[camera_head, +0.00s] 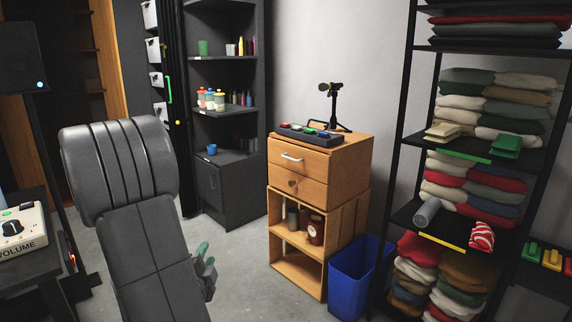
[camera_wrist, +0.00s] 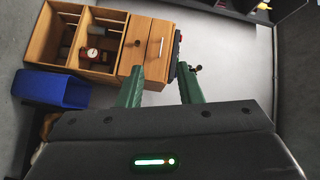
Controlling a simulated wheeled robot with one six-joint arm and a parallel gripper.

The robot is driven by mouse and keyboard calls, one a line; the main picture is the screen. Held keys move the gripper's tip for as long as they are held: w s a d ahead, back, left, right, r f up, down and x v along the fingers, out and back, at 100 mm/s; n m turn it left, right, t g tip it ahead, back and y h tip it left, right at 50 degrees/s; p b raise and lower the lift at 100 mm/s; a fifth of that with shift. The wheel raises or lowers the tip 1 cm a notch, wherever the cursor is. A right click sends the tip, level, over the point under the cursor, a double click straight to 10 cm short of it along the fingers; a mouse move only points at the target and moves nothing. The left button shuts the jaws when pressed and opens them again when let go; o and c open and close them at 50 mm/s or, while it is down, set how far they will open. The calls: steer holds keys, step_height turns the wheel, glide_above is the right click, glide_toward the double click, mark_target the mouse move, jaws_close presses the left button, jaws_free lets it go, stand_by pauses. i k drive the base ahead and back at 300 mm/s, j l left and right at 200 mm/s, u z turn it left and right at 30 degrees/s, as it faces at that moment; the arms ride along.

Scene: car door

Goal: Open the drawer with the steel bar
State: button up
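The wooden cabinet (camera_head: 317,190) stands against the wall. Its upper drawer (camera_head: 284,160) has a steel bar handle (camera_head: 292,157); its lower drawer (camera_head: 310,190) has a round dark knob (camera_head: 291,183). Both drawers look shut. My gripper (camera_head: 204,252) is in front of and left of the cabinet, low, partly hidden by my arm. In the wrist view, where the cabinet appears turned on its side, my gripper's green fingers (camera_wrist: 160,66) are spread with nothing between them. The steel bar (camera_wrist: 161,46) shows beyond the fingertips, apart from them.
A dark tray (camera_head: 310,134) with coloured pieces and a small black stand (camera_head: 333,105) are on the cabinet top. A blue bin (camera_head: 357,268) stands right of the cabinet, beside the clothes rack (camera_head: 411,135). Floor before the cabinet is clear.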

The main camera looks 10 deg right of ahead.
mark_target(316, 164)
steer(key=i+l, duration=0.35)
steer(key=i+l+u, duration=0.1)
steer(key=i+l, duration=0.25)
steer(key=l, duration=0.15)
steer(key=i+l, duration=0.3)
steer(key=l, duration=0.2)
steer(key=i+l+u, duration=0.1)
steer(key=i+l, duration=0.55)
steer(key=l, duration=0.3)
